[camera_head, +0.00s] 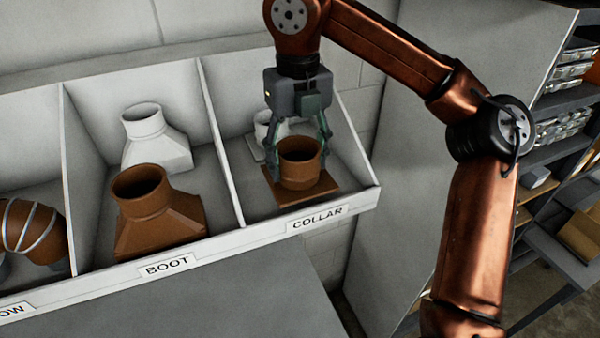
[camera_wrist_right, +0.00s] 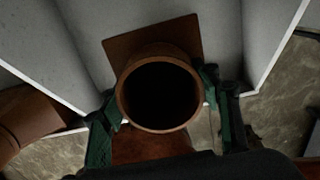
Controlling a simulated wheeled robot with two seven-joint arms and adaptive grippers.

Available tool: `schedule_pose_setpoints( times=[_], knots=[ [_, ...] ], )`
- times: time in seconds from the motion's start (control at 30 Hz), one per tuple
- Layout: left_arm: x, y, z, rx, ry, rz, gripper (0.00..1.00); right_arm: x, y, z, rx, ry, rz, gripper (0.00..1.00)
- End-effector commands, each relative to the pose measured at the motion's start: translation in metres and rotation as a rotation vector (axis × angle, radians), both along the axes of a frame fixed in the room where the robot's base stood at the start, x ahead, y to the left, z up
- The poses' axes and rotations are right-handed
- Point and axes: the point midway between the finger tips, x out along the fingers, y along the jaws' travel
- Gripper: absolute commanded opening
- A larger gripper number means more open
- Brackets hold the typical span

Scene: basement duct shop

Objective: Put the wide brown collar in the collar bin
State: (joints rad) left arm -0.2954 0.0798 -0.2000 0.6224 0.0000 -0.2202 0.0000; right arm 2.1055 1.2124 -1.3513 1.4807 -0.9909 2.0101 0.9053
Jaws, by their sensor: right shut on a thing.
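The wide brown collar (camera_head: 300,172) is a short round pipe on a square flange plate. It is inside the bin compartment labelled COLLAR (camera_head: 365,178), in front of a white collar (camera_head: 262,122). My right gripper (camera_head: 298,150) comes down from above and is shut on the brown collar, one finger on each side. In the right wrist view the collar (camera_wrist_right: 160,128) shows its round open mouth between the green fingers of the gripper (camera_wrist_right: 162,100). I cannot tell whether the flange rests on the bin floor. My left gripper is not in view.
The BOOT compartment, left of a white divider (camera_head: 222,150), holds a brown boot (camera_head: 152,212) and a white boot (camera_head: 153,138). A brown elbow (camera_head: 32,230) lies further left. A grey surface (camera_head: 240,300) in front is clear. Shelves (camera_head: 565,130) stand at the right.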

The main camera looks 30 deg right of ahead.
Motion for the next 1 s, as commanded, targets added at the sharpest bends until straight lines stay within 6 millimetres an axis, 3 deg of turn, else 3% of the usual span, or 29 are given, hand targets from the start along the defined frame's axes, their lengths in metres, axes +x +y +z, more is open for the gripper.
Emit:
schedule_pose_setpoints(
  times=[0.17,0.5,0.93,0.97,1.0],
  knots=[
    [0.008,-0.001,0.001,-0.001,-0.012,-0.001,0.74,0.005,-0.006,-0.009,0.001,0.0,0.0,0.29],
    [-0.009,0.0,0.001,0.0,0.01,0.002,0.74,0.007,-0.008,-0.041,0.0,0.001,0.0,0.29],
    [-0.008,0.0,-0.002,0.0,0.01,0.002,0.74,0.007,-0.008,-0.046,0.001,0.0,0.0,0.29],
    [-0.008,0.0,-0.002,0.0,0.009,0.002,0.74,0.007,-0.008,-0.046,0.0,0.0,-0.001,0.58],
    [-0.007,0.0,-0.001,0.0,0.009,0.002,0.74,0.007,-0.008,-0.046,0.0,0.0,-0.001,0.61]
  ],
)
